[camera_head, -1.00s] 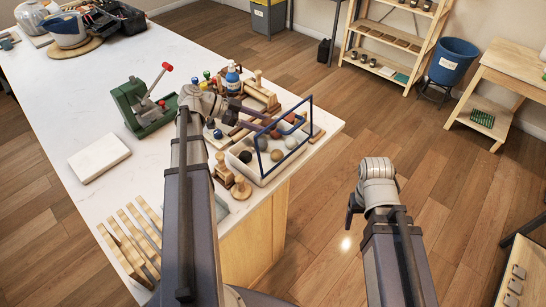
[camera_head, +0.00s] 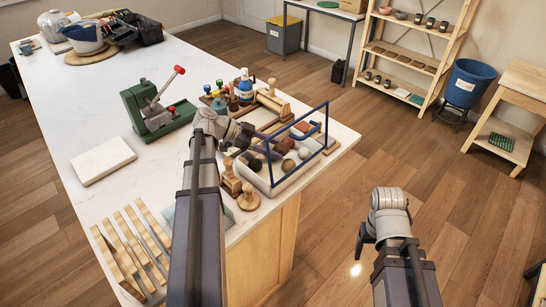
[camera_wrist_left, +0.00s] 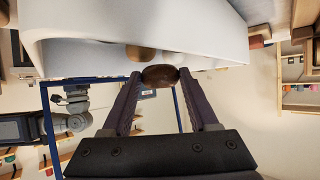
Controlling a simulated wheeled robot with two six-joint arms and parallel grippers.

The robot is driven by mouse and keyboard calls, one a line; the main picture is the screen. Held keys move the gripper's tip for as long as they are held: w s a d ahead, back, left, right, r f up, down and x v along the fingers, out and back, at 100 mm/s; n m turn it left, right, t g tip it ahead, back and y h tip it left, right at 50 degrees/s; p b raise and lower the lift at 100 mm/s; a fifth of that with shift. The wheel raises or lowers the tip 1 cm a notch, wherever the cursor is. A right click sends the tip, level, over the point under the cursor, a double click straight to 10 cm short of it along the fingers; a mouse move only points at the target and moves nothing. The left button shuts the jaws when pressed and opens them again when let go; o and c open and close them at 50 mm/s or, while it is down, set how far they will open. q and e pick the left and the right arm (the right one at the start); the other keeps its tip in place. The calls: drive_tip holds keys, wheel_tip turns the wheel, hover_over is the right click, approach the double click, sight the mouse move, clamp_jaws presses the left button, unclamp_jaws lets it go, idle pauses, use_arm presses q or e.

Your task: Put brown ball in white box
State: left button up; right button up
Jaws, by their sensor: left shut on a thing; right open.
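The white box (camera_head: 272,191) stands near the right end of the table, with a blue frame handle (camera_head: 327,120) over it. My left gripper (camera_head: 273,148) reaches over the box from the left. In the left wrist view it is shut on the brown ball (camera_wrist_left: 160,76), between its fingertips close to the white box wall (camera_wrist_left: 190,45). A tan ball (camera_wrist_left: 140,53) shows beyond. Whether the held ball touches anything is unclear. My right gripper (camera_head: 364,240) is open and empty, off the table over the floor.
Wooden stamps (camera_head: 248,197) stand left of the box. A green press (camera_head: 158,108) with a red-tipped lever, a blue-white bottle (camera_head: 245,86) and a wooden rack (camera_head: 272,108) stand behind. A white slab (camera_head: 103,160) and wooden slats (camera_head: 130,245) lie left.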

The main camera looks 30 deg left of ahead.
use_arm(q)
wheel_tip(320, 180, down, 3)
drive_tip(key=shift+r+b, duration=0.15)
drive_tip(key=shift+b, duration=0.75)
drive_tip(key=shift+s+r, duration=0.15)
drive_tip(key=o, duration=1.1)
drive_tip(key=shift+p+v, duration=2.95)
drive_tip(key=shift+v, duration=3)
drive_tip(key=shift+a, duration=0.1)
